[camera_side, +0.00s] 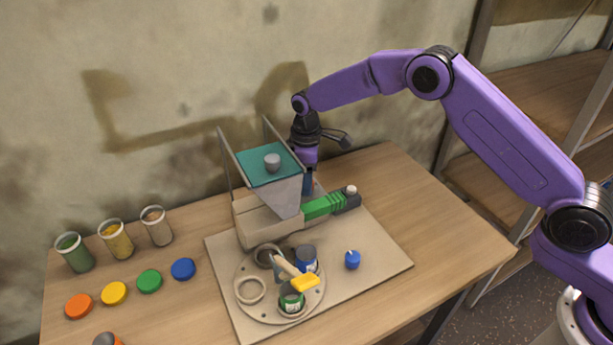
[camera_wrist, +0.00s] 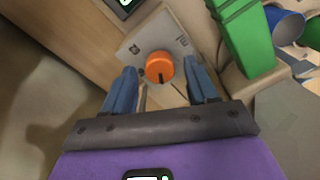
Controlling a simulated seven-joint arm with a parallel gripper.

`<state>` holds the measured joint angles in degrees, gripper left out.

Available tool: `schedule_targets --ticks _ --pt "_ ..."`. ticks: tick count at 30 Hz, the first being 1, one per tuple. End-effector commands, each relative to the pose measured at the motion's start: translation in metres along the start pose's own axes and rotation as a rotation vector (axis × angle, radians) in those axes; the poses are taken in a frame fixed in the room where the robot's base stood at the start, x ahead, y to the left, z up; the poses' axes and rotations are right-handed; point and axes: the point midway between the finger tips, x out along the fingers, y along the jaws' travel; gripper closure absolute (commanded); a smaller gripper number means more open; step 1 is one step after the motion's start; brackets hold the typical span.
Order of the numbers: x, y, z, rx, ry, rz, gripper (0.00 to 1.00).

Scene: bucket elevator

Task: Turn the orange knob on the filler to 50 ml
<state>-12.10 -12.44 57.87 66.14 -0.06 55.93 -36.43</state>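A dark mark shows on the knob's lower edge in the wrist view. My gripper (camera_wrist: 159,72) is open, with one blue finger on each side of the knob and a visible gap to both. In the side view my gripper (camera_side: 309,181) points down behind the filler (camera_side: 286,197), which has a grey hopper and a teal lid (camera_side: 268,166). The knob is hidden in the side view.
A green part (camera_side: 323,206) juts from the filler's right side; it also shows close to my right finger in the wrist view (camera_wrist: 243,35). A round carousel (camera_side: 262,309) with cups stands in front. Jars (camera_side: 116,240) and coloured lids (camera_side: 114,293) are at left. The table's right side is clear.

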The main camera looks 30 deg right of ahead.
Motion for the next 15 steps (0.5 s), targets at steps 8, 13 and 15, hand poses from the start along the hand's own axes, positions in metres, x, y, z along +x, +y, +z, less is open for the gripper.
schedule_targets --ticks 8,13,15 --pt "0.0 0.0 0.0 0.002 0.0 -0.001 0.4" --pt "-0.01 0.0 -0.001 0.002 0.002 0.0 0.4" --pt "-0.02 0.0 -0.001 0.002 0.003 0.001 0.4"
